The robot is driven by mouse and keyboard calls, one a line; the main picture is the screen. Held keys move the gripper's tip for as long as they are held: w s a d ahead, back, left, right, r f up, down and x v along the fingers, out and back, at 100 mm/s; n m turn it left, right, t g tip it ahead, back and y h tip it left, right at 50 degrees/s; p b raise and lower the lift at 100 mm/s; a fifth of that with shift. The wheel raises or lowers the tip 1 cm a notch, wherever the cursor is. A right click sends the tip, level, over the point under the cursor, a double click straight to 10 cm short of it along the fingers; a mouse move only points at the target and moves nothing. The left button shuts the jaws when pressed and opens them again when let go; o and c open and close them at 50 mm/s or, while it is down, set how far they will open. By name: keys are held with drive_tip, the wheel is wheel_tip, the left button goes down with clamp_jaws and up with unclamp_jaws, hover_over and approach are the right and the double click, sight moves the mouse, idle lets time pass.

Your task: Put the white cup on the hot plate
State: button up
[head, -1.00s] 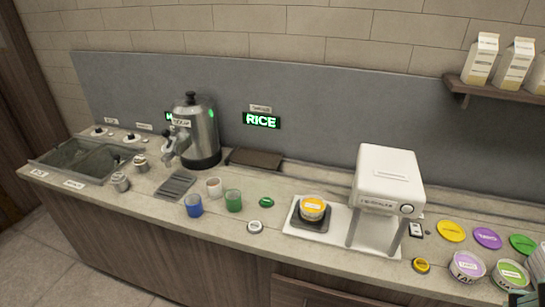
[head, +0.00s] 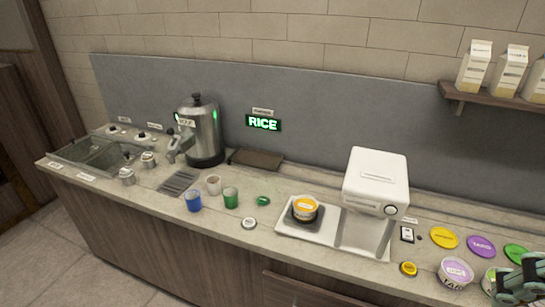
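The white cup (head: 213,185) stands upright on the counter, behind the blue cup (head: 193,201) and the green cup (head: 231,197). A dark flat plate (head: 257,158) lies at the back of the counter below the lit RICE sign; it looks like the hot plate, but I cannot read its label. Its top is bare.
A steel urn (head: 202,132) stands left of the dark plate, with a slotted drip tray (head: 178,183) in front. Sunken wells (head: 90,155) are at the far left.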

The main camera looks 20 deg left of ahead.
drive_tip(key=w+a+r+y+p, duration=0.1)
drive_tip(key=w+a, duration=0.5)
drive_tip(key=w, duration=0.5)
drive_tip(key=w+a+r+n+p, duration=0.1)
drive_tip(key=w+a, duration=0.4)
drive_tip(key=w, duration=0.6)
drive_tip(key=w+a+r+y+p, duration=0.1)
drive_tip(key=w+a+p, duration=0.1)
drive_tip(key=w+a, duration=0.65)
drive_tip(key=w+a+f+n, duration=0.1)
drive_tip(key=w+a+f, duration=0.2)
drive_tip(key=w+a, duration=0.35)
drive_tip(key=w+a+f+n, duration=0.2)
drive_tip(key=w+a+f, duration=0.2)
drive_tip(key=a, duration=0.5)
drive_tip(key=n+g+y, duration=0.1)
drive_tip(key=n, duration=0.5)
hover_over(214, 185)
drive_tip(key=s+d, duration=0.1)
drive_tip(key=d, duration=0.1)
wheel_tip(214, 185, down, 21)
drive_tip(key=shift+s+f, duration=0.1)
drive_tip(key=shift+s, duration=0.1)
drive_tip(key=shift+f, duration=0.1)
drive_tip(key=shift+x, duration=4.2)
